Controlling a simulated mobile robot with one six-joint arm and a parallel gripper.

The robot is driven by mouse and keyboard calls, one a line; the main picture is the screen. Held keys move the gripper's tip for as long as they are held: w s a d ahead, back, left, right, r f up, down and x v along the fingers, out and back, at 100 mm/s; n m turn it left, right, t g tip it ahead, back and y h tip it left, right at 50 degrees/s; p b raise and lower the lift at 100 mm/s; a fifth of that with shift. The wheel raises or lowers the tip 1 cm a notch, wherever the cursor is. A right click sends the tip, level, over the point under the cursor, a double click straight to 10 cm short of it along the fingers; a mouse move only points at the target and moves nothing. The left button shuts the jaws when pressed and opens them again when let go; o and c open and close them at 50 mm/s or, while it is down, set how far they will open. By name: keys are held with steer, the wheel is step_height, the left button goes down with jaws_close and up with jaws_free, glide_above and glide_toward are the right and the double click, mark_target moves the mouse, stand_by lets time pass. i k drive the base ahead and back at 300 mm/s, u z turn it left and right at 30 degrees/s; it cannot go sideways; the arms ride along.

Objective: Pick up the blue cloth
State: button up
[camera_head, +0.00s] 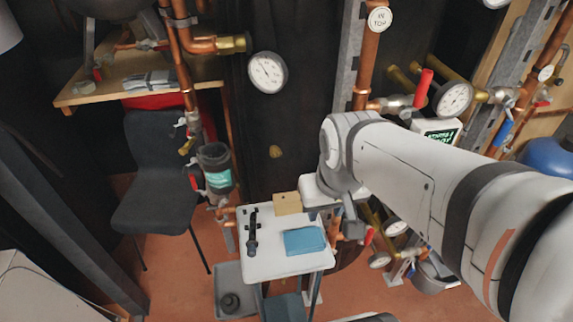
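The blue cloth (305,241) lies folded and flat on the right front part of a small white table (275,265). My arm reaches in from the right, with its wrist above and behind the table's right side. My gripper (350,222) points down just past the table's right edge, to the right of the cloth and apart from it in the picture. Its fingers are small and partly hidden by the wrist, so I cannot tell whether they are open or shut. The cloth is uncovered and nothing holds it.
A black tool (252,235) and a tan block (287,203) share the tabletop. A red-handled valve and copper pipes stand close to the table's right. A dark chair (160,190) stands to the left. A grey tray (229,275) lies lower left of the table.

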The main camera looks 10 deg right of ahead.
mark_target(310, 239)
steer(key=z, duration=1.55)
steer(key=k, duration=2)
steer(key=u, duration=0.3)
steer(key=i, duration=1.7)
steer(key=u, duration=0.15)
